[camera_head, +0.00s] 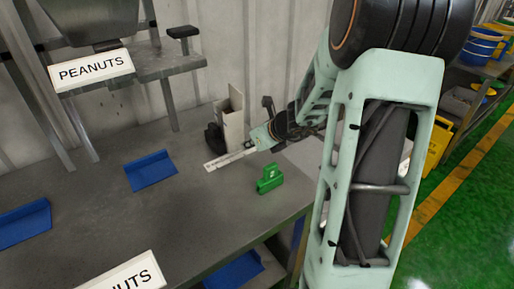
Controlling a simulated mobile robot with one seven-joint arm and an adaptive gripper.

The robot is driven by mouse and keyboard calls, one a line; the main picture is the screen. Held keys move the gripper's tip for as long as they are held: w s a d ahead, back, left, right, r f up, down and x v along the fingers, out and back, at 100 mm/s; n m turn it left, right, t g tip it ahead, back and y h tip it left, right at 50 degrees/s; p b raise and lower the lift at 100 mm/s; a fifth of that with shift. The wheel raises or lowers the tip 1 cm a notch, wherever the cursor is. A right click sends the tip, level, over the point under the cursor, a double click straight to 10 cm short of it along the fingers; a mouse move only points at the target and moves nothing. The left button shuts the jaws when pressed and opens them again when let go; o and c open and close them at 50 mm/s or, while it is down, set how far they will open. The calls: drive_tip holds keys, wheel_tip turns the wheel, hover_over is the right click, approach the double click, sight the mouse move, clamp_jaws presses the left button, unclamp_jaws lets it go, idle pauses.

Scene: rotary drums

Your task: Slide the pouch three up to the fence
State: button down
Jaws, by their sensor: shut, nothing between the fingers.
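A small green pouch-like object (269,180) with a pale mark stands on the grey bench near its right edge. I cannot read a number on it, so I cannot tell whether it is pouch three. A pale flat strip (226,159) lies on the bench behind it and to the left. A white upright panel (233,123) stands behind the strip. I cannot tell which of these is the fence. My gripper (249,145) is small and partly hidden at the end of my arm, near the strip's right end. It looks shut and empty, apart from the green object.
A blue angled piece (151,171) lies on the bench, with another blue piece (24,223) at left. A black object (213,138) is beside the white panel. A hopper stand with a PEANUTS sign (95,71) rises at back left.

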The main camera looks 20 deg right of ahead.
sight(240, 139)
drive_tip(key=shift+w+a, duration=0.15)
drive_tip(key=shift+w, duration=0.45)
drive_tip(key=shift+w+a, duration=0.2)
drive_tip(key=shift+w, duration=0.4)
drive_tip(key=shift+w+a, duration=0.15)
drive_tip(key=shift+w, duration=0.4)
drive_tip(key=shift+s+d, duration=0.1)
